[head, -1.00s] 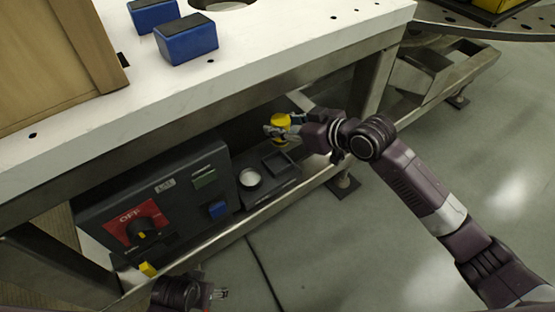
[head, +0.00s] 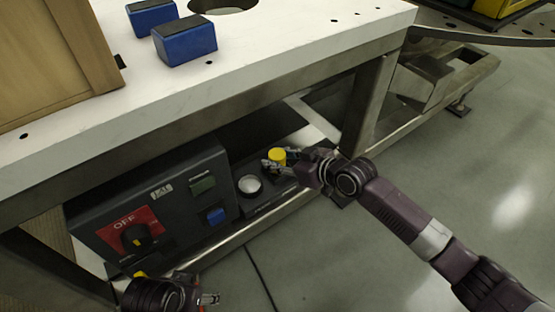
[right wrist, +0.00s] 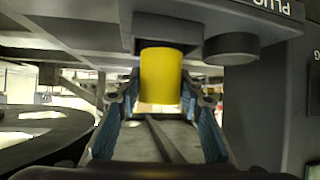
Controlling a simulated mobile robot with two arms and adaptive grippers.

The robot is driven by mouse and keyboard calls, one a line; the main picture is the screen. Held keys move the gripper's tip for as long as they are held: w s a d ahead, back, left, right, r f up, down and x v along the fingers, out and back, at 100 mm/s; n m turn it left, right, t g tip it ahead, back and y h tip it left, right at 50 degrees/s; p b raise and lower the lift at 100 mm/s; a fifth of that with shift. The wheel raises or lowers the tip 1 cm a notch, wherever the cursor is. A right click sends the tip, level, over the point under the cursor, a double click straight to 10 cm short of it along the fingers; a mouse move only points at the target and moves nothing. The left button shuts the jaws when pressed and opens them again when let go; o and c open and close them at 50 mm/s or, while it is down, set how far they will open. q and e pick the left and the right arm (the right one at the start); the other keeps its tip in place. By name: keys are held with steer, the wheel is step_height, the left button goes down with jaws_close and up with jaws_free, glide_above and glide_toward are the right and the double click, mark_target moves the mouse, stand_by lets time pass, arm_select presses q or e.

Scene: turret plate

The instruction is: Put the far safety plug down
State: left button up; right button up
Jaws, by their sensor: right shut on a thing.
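The far safety plug is a yellow cylinder (head: 277,156), held by my right gripper (head: 273,164) low beside the dark panel under the table. In the right wrist view the yellow plug (right wrist: 161,76) stands between the two blue-padded fingers (right wrist: 160,103). One end of it meets a dark square holder (right wrist: 180,22); I cannot tell whether it is seated in it. The square tray beside the round pale-topped socket (head: 250,184) is mostly hidden by my right gripper. My left gripper (head: 208,299) is at the bottom edge, small and apart from the plug.
The dark control box with a red OFF switch plate (head: 112,232) stands left of the socket. The white tabletop (head: 290,42) with two blue blocks (head: 184,40) overhangs the panel. A steel table leg (head: 368,105) stands close behind my right gripper. The grey floor is open at right.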

steer(key=shift+f, duration=0.1)
arm_select(q)
steer(key=shift+s+r, duration=0.1)
steer(key=shift+r, duration=0.25)
arm_select(e)
steer(key=o, duration=1.2)
steer(key=shift+o, duration=0.2)
